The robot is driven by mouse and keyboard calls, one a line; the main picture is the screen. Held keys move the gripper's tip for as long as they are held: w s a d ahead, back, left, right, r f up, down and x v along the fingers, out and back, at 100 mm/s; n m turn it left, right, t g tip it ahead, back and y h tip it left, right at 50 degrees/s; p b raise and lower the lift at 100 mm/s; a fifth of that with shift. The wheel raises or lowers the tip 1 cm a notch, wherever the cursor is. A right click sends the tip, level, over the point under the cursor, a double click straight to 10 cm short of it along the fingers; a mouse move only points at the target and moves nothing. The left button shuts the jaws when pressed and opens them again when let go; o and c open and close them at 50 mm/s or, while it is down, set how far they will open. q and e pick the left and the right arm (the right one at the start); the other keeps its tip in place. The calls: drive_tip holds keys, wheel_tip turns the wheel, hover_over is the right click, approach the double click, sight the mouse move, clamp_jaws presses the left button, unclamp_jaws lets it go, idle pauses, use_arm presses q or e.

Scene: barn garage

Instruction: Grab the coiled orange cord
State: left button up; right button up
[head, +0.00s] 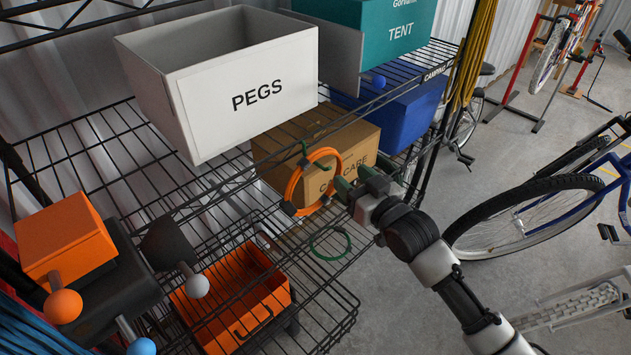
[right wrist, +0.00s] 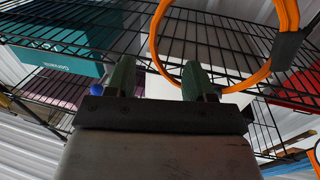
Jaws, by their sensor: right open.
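The coiled orange cord (head: 296,186) hangs as an upright ring at the front edge of the wire shelf, in front of a brown cardboard box, with a dark clip low on its left. My right gripper (head: 354,182) is just right of the ring, its green fingers apart and empty. In the right wrist view the cord (right wrist: 153,45) loops at the right, passing close to the right finger of my gripper (right wrist: 160,78). I cannot tell whether they touch. My left gripper is not in view.
A white PEGS box (head: 215,120), a brown box (head: 345,145) and a blue box (head: 400,120) stand on the shelves. A green ring (head: 348,243) hangs below. An orange bin (head: 215,330) is lower left. Bicycles stand at right, with open floor between.

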sight(342, 167)
drive_tip(key=shift+x, duration=1.2)
drive_tip(key=shift+w+a, duration=0.25)
drive_tip(key=shift+w, duration=0.35)
drive_tip(key=p+x, duration=0.1)
drive_tip(key=x, duration=0.2)
drive_tip(key=shift+w+f, duration=0.15)
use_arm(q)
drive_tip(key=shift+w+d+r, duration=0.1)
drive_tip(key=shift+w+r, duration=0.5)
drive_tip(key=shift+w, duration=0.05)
use_arm(e)
drive_tip(key=shift+w+a, duration=0.2)
drive_tip(key=shift+w, duration=0.2)
drive_tip(key=shift+c, duration=0.8)
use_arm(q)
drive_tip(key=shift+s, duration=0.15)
use_arm(e)
clamp_jaws()
